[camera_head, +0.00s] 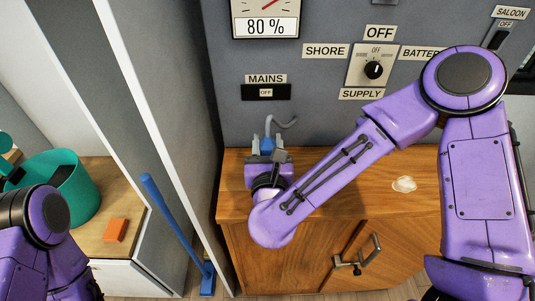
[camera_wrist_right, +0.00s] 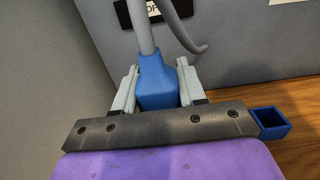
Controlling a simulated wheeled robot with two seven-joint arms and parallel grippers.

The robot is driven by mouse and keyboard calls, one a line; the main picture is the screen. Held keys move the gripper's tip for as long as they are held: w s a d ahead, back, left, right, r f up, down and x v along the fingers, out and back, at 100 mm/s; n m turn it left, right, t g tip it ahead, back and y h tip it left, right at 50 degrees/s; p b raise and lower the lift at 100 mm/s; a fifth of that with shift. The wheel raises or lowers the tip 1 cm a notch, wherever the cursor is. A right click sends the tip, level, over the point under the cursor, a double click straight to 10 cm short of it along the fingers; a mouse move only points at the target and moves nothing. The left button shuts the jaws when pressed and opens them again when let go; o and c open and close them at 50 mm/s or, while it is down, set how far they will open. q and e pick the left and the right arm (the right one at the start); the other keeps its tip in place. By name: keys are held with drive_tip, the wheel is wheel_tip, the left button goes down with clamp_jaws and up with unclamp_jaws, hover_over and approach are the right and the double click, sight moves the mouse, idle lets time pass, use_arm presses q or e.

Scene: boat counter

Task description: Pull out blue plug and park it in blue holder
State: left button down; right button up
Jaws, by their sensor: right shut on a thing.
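The blue plug (camera_wrist_right: 157,82) sits between the two pale fingers of my right gripper (camera_wrist_right: 157,88), which is shut on it. A grey cable (camera_wrist_right: 145,25) rises from the top of the plug. In the head view my right gripper (camera_head: 267,158) is over the wooden counter close to the grey wall, with the plug (camera_head: 267,145) partly hidden by it. The plug's lower end is hidden, so I cannot tell whether it is in a socket. The blue holder (camera_wrist_right: 272,122) is a small open square box right of the gripper in the wrist view. My left gripper is out of view.
The wooden counter (camera_head: 345,184) is mostly free to the right, with a small pale item (camera_head: 404,184) on it. The grey wall panel (camera_head: 225,70) with switches stands behind. A blue-handled tool (camera_head: 172,217) leans at the left, near a teal bucket (camera_head: 75,188) and orange block (camera_head: 116,230).

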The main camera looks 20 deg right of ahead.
sight(267, 141)
drive_tip(key=s+r, duration=0.1)
drive_tip(key=s, duration=0.1)
drive_tip(key=s+a+r, duration=0.1)
drive_tip(key=s, duration=0.1)
drive_tip(key=s+r, duration=0.1)
drive_tip(key=s, duration=0.1)
drive_tip(key=shift+a+r+b, duration=0.3)
drive_tip(key=shift+a+b, duration=0.1)
drive_tip(key=p, duration=0.4)
drive_tip(key=s+r+p, duration=0.1)
drive_tip(key=p, duration=0.3)
drive_tip(key=shift+a+r+p, duration=0.25)
drive_tip(key=shift+p, duration=0.1)
drive_tip(key=p+v, duration=0.1)
drive_tip(key=v, duration=0.2)
drive_tip(key=shift+d+r, duration=0.1)
drive_tip(key=shift+w, duration=0.1)
drive_tip(key=shift+r, duration=0.1)
wheel_tip(267, 141, up, 5)
drive_tip(key=p, duration=0.5)
drive_tip(key=shift+r+p, duration=0.2)
drive_tip(key=shift+p, duration=0.1)
